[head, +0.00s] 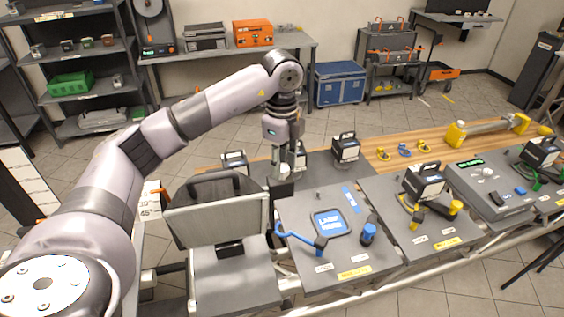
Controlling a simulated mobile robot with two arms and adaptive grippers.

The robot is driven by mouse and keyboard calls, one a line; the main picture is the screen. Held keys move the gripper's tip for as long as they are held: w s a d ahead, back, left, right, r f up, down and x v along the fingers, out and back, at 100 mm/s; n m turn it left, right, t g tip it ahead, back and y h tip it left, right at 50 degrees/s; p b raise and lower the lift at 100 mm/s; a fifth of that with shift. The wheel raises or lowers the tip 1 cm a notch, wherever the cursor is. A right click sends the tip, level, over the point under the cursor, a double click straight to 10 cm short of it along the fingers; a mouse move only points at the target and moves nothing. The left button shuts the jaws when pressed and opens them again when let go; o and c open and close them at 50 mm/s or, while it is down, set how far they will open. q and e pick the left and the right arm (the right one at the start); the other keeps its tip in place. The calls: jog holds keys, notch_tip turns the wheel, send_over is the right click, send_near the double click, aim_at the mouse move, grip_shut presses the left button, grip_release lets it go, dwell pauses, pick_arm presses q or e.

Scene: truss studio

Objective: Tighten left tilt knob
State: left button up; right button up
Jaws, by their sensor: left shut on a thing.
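My left gripper (281,172) points straight down at the right upper corner of a tilted grey panel fixture (216,222) with a dark carry handle. It is shut on a small dark part there, which I take to be the left tilt knob (281,188). The fingers cover much of it, so its turn position cannot be seen. My right gripper is not in view.
Several black-and-white boxed units stand along the wooden bench (375,152). Shelves and a blue chest (340,85) stand behind, beyond open tiled floor.

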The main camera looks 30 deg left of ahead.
pick_arm(q)
jog(key=m+b, duration=0.1)
jog(key=m, duration=0.2)
jog(key=shift+f+b, duration=0.1)
jog(key=shift+b, duration=0.25)
jog(key=m+b, duration=0.2)
jog(key=m, duration=0.3)
jog(key=m+b, duration=0.1)
jog(key=m, duration=0.4)
jog(key=m+b, duration=0.1)
jog(key=m, duration=0.3)
jog(key=shift+m+b, duration=0.3)
dwell(0.3)
jog(key=o, duration=1.2)
